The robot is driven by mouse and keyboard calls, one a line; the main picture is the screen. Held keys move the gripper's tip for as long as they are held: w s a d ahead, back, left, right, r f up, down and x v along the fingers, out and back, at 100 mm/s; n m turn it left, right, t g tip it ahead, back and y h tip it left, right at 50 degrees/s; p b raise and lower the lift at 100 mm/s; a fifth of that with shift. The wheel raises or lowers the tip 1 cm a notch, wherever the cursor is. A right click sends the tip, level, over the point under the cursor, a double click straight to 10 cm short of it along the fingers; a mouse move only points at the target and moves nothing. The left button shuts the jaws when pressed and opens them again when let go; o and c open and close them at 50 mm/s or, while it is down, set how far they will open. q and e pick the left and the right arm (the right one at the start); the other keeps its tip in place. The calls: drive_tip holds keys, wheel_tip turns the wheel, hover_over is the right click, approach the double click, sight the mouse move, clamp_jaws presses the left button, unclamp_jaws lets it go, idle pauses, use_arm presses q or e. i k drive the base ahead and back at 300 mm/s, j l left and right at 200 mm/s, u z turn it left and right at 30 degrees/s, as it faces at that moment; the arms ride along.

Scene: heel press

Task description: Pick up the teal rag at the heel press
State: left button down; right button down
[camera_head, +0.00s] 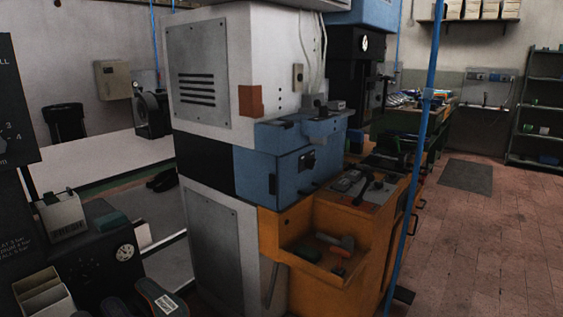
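A folded dark teal cloth (111,221), which looks like the teal rag, lies flat on top of a black box with a round gauge (125,252) at the lower left. It lies just right of a light-coloured boxy item (61,215) on the same top. Neither of my grippers is in view, so I cannot see them relative to the cloth.
A tall grey and blue machine (205,240) stands in the middle, with an orange tray unit (270,222) holding tools. A blue pole (424,115) rises at the right. Dark items with orange edges (160,298) sit at the bottom left. The tiled floor (480,230) at the right is mostly clear.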

sight(104, 223)
drive_tip(key=u, duration=1.3)
drive_tip(key=i+l+u, duration=0.2)
drive_tip(key=l+u, duration=0.25)
drive_tip(key=i+l+u, duration=0.15)
drive_tip(key=u, duration=0.35)
drive_tip(key=l, duration=0.1)
